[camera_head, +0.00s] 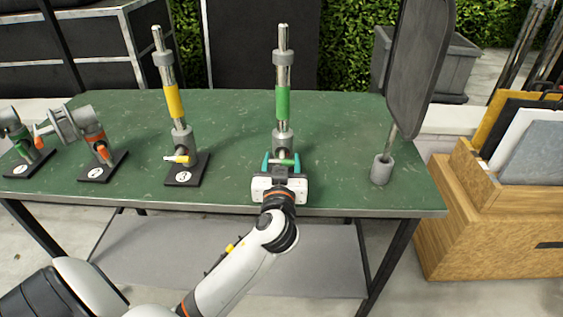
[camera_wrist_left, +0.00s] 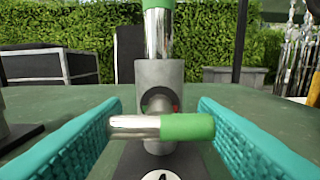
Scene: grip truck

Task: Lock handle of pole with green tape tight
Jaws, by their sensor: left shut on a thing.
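The pole with green tape (camera_head: 283,103) stands upright in a grey metal clamp on the green table. It also shows in the left wrist view (camera_wrist_left: 158,35), rising from the clamp (camera_wrist_left: 150,76). The clamp's lock handle (camera_wrist_left: 185,127) is a silver bar with a green grip, lying about level across the front of the clamp. My left gripper (camera_head: 282,162) is at the clamp, with its teal fingers on either side of the handle and shut on its two ends. The clamp's base, with a white numbered label, is partly hidden under the handle. My right gripper is out of view.
A yellow-taped pole (camera_head: 174,102) stands in its clamp to the left. A dark panel (camera_head: 415,65) rises from a grey holder (camera_head: 381,170) on the right. A wooden crate (camera_head: 470,235) stands beyond the table's right edge.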

